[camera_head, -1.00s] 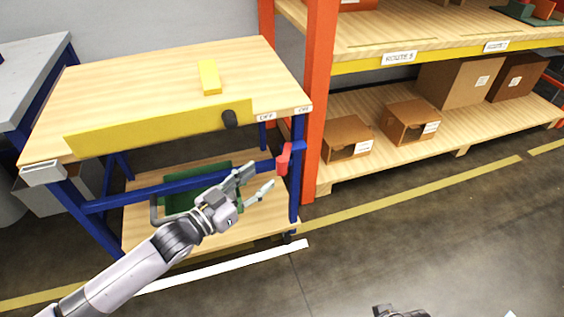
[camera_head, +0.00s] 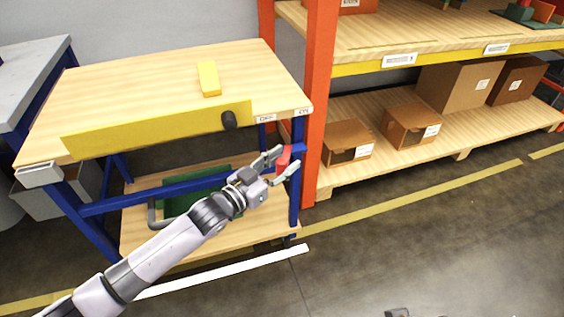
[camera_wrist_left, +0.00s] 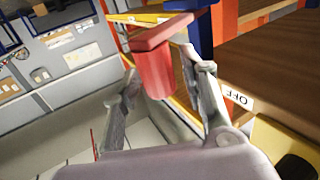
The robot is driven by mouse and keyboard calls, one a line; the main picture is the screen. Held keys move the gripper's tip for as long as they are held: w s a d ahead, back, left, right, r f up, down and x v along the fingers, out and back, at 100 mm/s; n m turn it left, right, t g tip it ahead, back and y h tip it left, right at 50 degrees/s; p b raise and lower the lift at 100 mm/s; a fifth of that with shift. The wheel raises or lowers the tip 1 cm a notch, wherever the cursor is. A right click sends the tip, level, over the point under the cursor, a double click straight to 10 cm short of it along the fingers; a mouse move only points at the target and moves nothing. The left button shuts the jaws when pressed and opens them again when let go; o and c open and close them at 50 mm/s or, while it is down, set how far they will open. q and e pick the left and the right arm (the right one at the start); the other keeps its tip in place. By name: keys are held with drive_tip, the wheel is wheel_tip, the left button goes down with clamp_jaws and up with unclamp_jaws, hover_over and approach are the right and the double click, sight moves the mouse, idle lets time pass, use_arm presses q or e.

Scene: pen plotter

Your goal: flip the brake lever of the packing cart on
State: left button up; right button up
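The packing cart (camera_head: 150,75) has a wooden top and blue frame. A red lever-like handle (camera_head: 283,158) sits on its right front post, below the OFF label (camera_head: 265,118) and ON label (camera_head: 302,112). Only a sliver of what looks like my right gripper (camera_head: 398,312) shows at the bottom edge.
A yellow block (camera_head: 209,78) lies on the cart top. A green crate (camera_head: 190,198) stands on its lower shelf, behind my left arm. An orange rack post (camera_head: 318,100) stands close right of the cart. Open floor (camera_head: 420,230) lies in front of the rack.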

use_arm(q)
clamp_jaws()
idle(0.6)
